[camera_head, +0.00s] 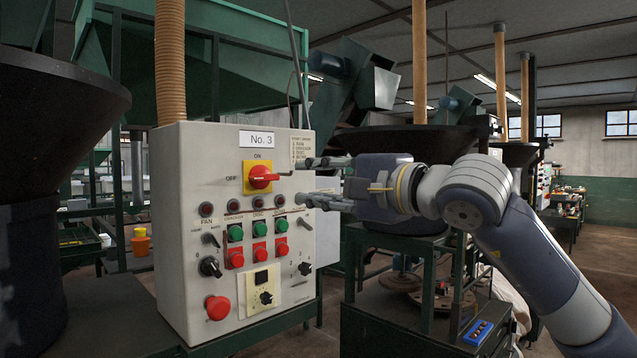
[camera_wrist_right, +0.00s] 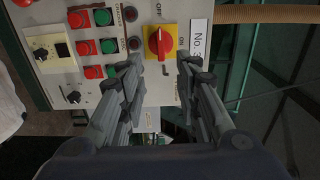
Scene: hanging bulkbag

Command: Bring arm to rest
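My right arm comes in from the right in the head view. Its gripper (camera_head: 312,180) points left at the control panel, with its two fingers apart and nothing between them. In the right wrist view the gripper (camera_wrist_right: 163,75) is also open and empty, and the panel's red rotary switch (camera_wrist_right: 158,43) shows beyond the fingertips. In the head view that red switch (camera_head: 262,177) sits on a yellow plate just left of the fingertips. I cannot tell whether the fingers touch the panel. My left gripper is not in view.
The grey control box (camera_head: 190,220) marked No. 3 has several buttons and knobs. A dark hopper (camera_head: 45,130) stands at the left. A green metal stand (camera_head: 400,310) with a blue item (camera_head: 478,332) is below my right arm. Open floor shows at the right.

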